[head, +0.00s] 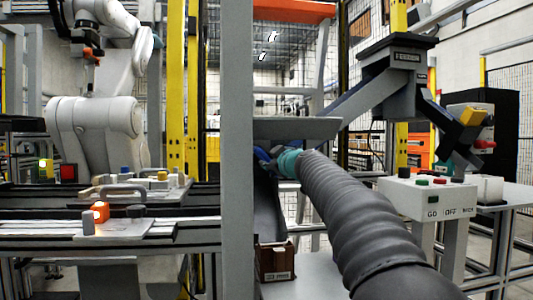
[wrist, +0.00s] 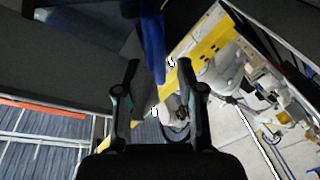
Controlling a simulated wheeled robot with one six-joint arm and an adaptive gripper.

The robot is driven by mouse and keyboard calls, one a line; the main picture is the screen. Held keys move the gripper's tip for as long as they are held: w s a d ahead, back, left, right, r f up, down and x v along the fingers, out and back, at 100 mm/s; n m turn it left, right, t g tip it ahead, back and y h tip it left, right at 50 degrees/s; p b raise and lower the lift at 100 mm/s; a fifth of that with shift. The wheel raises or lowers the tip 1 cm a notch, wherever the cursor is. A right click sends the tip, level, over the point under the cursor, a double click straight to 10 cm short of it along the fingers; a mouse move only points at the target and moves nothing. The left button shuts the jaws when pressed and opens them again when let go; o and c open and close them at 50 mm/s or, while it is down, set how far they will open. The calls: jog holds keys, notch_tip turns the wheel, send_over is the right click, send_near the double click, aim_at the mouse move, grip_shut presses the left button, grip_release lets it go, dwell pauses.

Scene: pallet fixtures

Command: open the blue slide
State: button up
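The blue slide (wrist: 152,45) shows in the wrist view as a narrow, dark blue upright strip running down from the top edge. Its lower end lies between the fingertips of my gripper (wrist: 158,66). My gripper's two black fingers stand apart, with no visible contact on the strip. I cannot tell how deep the strip lies between them. In the head view, a small blue patch (head: 262,155) shows just left of my teal wrist, under a grey sloped plate. I cannot tell whether it is the slide. My gripper is mostly hidden there.
A grey post (head: 237,120) stands left of my arm, and the grey sloped plate (head: 297,128) hangs above my wrist. A brown box (head: 275,262) sits below. A white button box (head: 425,197) is on the right. A fixture table (head: 120,228) and white robot arm are left.

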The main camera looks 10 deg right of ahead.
aim_at(268, 159)
jog(key=shift+p+x, duration=0.65)
jog(key=shift+x, duration=1)
grip_shut()
